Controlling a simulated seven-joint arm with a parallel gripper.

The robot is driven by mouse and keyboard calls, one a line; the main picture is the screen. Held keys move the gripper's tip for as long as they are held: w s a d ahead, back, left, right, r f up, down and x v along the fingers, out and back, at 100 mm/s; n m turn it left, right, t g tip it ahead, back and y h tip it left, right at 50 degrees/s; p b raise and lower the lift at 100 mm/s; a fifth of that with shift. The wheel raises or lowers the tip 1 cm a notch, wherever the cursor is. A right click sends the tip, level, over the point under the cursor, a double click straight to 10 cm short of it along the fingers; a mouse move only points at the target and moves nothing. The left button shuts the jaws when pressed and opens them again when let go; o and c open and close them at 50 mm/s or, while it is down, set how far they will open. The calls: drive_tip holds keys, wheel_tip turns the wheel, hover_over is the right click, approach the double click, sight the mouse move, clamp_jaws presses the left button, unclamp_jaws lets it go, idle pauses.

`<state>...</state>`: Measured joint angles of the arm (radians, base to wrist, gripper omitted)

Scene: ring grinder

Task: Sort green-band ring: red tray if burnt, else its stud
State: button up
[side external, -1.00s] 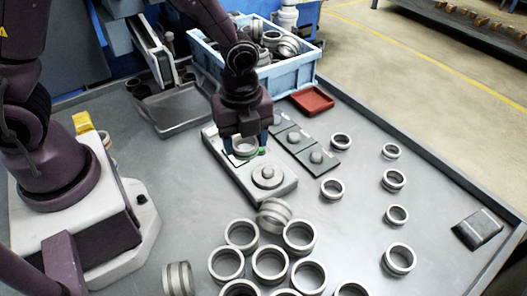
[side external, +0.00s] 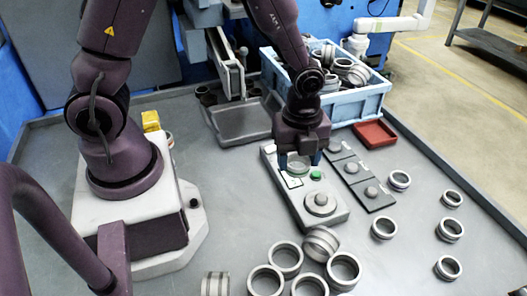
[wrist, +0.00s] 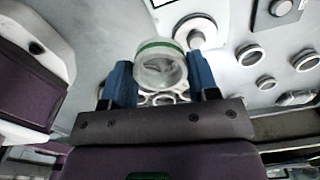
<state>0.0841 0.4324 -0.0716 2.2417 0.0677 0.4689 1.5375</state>
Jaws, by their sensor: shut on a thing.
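The pale ring with a green band (wrist: 160,70) is between my gripper's two blue fingers (wrist: 161,82) in the wrist view. In the side view, my gripper (side external: 299,162) is shut on this ring (side external: 298,168) over the far half of a pale grey block; I cannot tell whether the ring touches it. Fingers partly hide the ring, and burn marks are not clear. The red tray (side external: 375,134) looks empty behind and right. Dark plates beside the block carry grey studs (side external: 351,168), (side external: 370,192), (side external: 335,147), all bare.
The grey block (side external: 336,215) has a round raised piece (side external: 320,202) at its near end and a green button (side external: 315,175). Several loose rings (side external: 285,257) lie in front and to the right. A blue crate (side external: 350,105) of rings stands behind.

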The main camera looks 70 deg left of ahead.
hover_over(352, 166)
drive_tip(key=s, duration=0.4)
drive_tip(key=f, duration=0.6)
drive_tip(key=shift+d+f, duration=0.3)
drive_tip(key=shift+f, duration=0.1)
drive_tip(key=shift+m, duration=0.3)
drive_tip(key=w, duration=0.1)
drive_tip(key=w+r, duration=0.1)
drive_tip(key=w, duration=0.2)
drive_tip(key=shift+w+a+r, duration=0.15)
drive_tip(key=shift+a, duration=0.2)
drive_tip(key=shift+f, duration=2.4)
drive_tip(key=o, duration=1.1)
